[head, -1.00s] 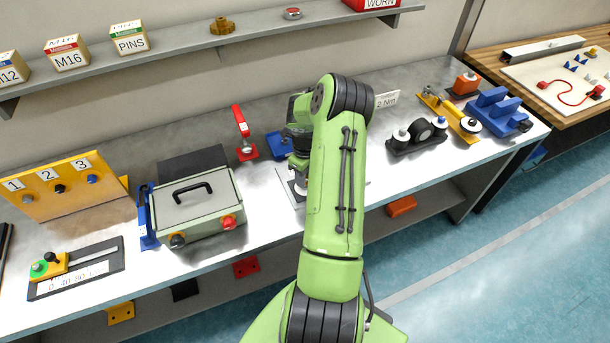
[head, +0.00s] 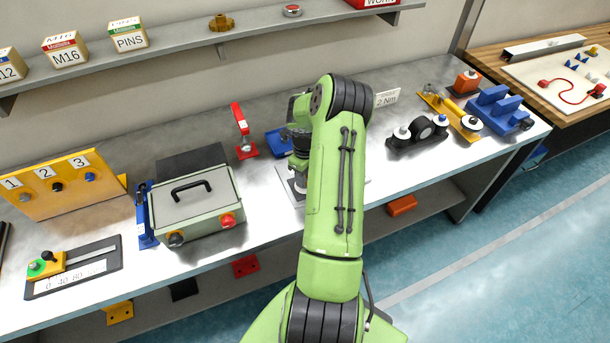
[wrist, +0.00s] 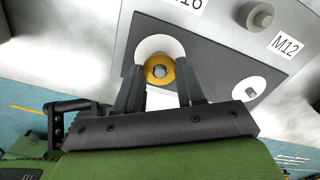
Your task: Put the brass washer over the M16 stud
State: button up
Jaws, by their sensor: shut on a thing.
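The brass washer (wrist: 149,72) is a yellow ring in the wrist view, between the two fingertips of my gripper (wrist: 160,70), which is shut on it. A grey round end, the M16 stud (wrist: 160,71), shows through the washer's hole. From this angle I cannot tell how far down the stud the washer sits, or whether it touches the plate. A white disc (wrist: 150,46) shows behind the washer. The label reading M16 (wrist: 186,3) is cut off by the top edge. In the head view my arm hides the washer and stud.
Another white disc (wrist: 249,89) lies on the dark plate (wrist: 215,62). In the head view a lidded box (head: 196,208) stands left of my arm and a red clamp (head: 243,130) behind.

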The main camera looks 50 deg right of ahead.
jog(key=shift+f+b, duration=0.3)
jog(key=shift+f, duration=0.15)
jog(key=o, duration=1.1)
jog(key=shift+r, duration=0.1)
notch_tip(320, 180, up, 7)
jog(key=p, duration=0.4)
jog(key=shift+r+p, duration=0.15)
jog(key=shift+p, duration=0.2)
jog(key=shift+f, duration=0.2)
